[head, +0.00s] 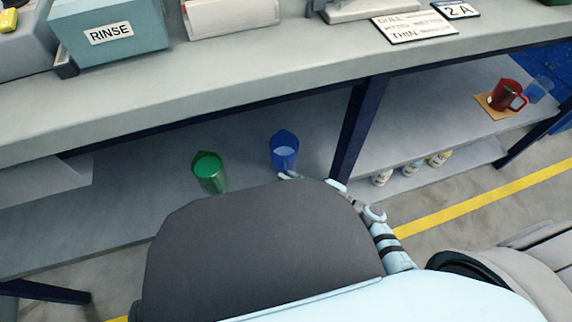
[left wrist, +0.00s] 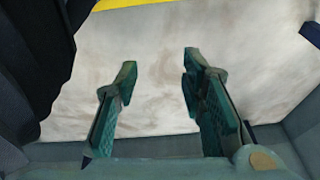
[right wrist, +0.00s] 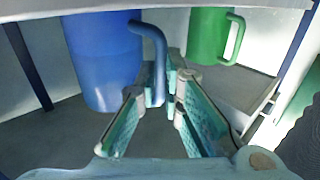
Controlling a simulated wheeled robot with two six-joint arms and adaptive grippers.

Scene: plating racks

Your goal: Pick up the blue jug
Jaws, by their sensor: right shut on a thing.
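The blue jug (head: 284,152) stands upright on the lower shelf under the bench in the head view. In the right wrist view the blue jug (right wrist: 103,60) is close, with its handle (right wrist: 158,65) reaching between my fingers. My right gripper (right wrist: 160,88) is shut on that handle. In the head view only a bit of the right gripper (head: 288,176) shows beside the jug, as my own body hides the rest. My left gripper (left wrist: 155,75) is open and empty above bare floor in the left wrist view.
A green jug (head: 209,172) stands left of the blue one; it also shows in the right wrist view (right wrist: 208,35). The bench top (head: 250,70) overhangs the shelf. A dark blue post (head: 357,125) stands right of the jug. A red mug (head: 504,96) is farther right.

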